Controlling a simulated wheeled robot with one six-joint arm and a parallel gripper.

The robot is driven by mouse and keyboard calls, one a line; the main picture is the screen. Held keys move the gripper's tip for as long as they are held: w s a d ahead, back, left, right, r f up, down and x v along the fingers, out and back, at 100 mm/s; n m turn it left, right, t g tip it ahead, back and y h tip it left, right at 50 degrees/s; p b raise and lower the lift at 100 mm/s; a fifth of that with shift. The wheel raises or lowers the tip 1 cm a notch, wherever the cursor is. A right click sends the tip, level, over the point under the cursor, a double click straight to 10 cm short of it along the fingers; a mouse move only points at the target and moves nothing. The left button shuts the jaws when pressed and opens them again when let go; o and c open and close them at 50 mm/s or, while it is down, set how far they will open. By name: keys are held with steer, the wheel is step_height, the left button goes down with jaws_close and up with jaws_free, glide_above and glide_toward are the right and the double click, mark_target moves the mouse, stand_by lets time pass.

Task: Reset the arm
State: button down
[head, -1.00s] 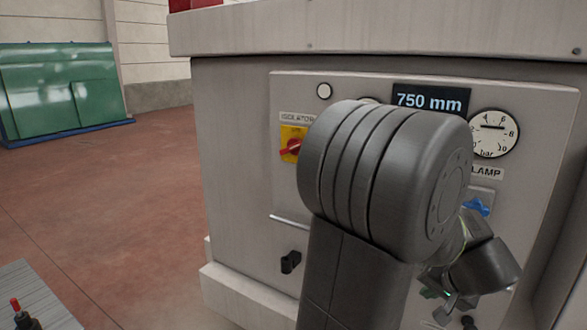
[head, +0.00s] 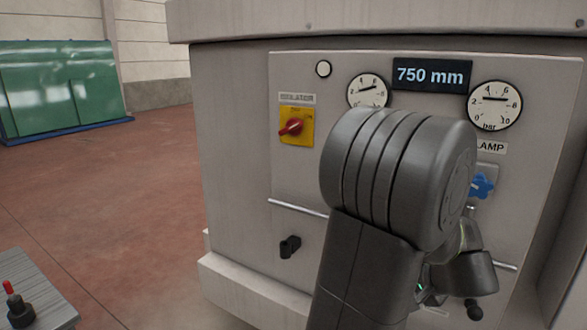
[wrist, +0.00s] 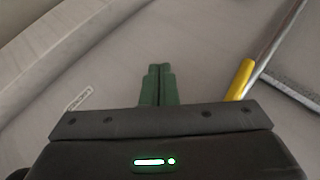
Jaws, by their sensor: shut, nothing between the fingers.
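My gripper shows in the wrist view (wrist: 160,84), with its two green fingers together and nothing between them. Beyond the fingers is a pale grey surface, with clear space around the tips. In the head view my dark arm stands in front of the grey machine (head: 235,150) and covers the lower middle of its panel. The gripper's fingers are mostly hidden behind my arm at the lower right there.
The panel carries a red and yellow isolator switch (head: 294,127), two gauges (head: 368,91) (head: 494,105), a 750 mm display (head: 431,75), a blue knob (head: 482,185) and a black knob (head: 290,246). A yellow-ended bar (wrist: 241,80) lies right of my fingers.

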steer(key=s+d+f+m+t+y+b, duration=0.1)
steer(key=s+f+m+t+y+b, duration=0.4)
steer(key=b, duration=1.2)
steer(key=w+a+r+n+g+h+p, duration=0.1)
steer(key=w+a+r+n+h+p, duration=0.2)
steer(key=w+p, duration=0.5)
steer(key=s+d+r+n+g+h+p, duration=0.4)
steer(key=d+r+g+p, duration=0.1)
steer(key=p, duration=1.1)
steer(key=shift+r+g, duration=0.35)
steer(key=shift+g, duration=0.05)
stand_by(1.0)
steer(key=shift+a+f, duration=0.1)
stand_by(0.3)
